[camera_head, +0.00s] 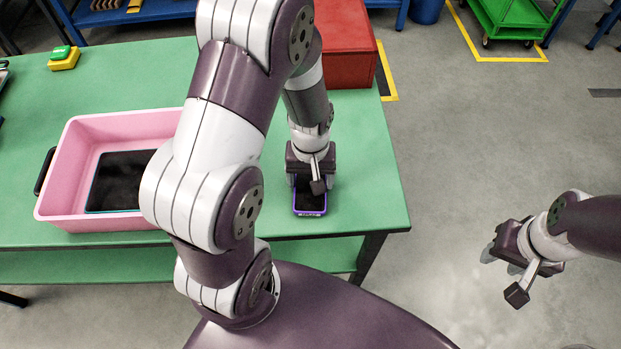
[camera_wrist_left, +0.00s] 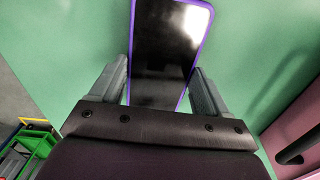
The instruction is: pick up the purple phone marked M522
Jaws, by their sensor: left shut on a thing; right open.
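A phone with a purple edge and a dark screen (camera_head: 311,203) is at the right end of the green table, near its front edge. A small white marking on its near edge is too small to read. My left gripper (camera_head: 309,182) is over its far part and partly hides it. In the left wrist view the phone (camera_wrist_left: 166,45) lies between the two fingers, and my left gripper (camera_wrist_left: 161,88) is shut on its sides. I cannot tell whether the phone touches the table. My right gripper (camera_head: 502,262) is open and empty, over the floor to the right.
A pink bin (camera_head: 62,172) with a dark flat tablet (camera_head: 118,180) inside stands left of my left arm. A red box (camera_head: 345,50) stands at the table's back right. A yellow-green button box (camera_head: 64,58) is at the back left. The table right of the phone is clear.

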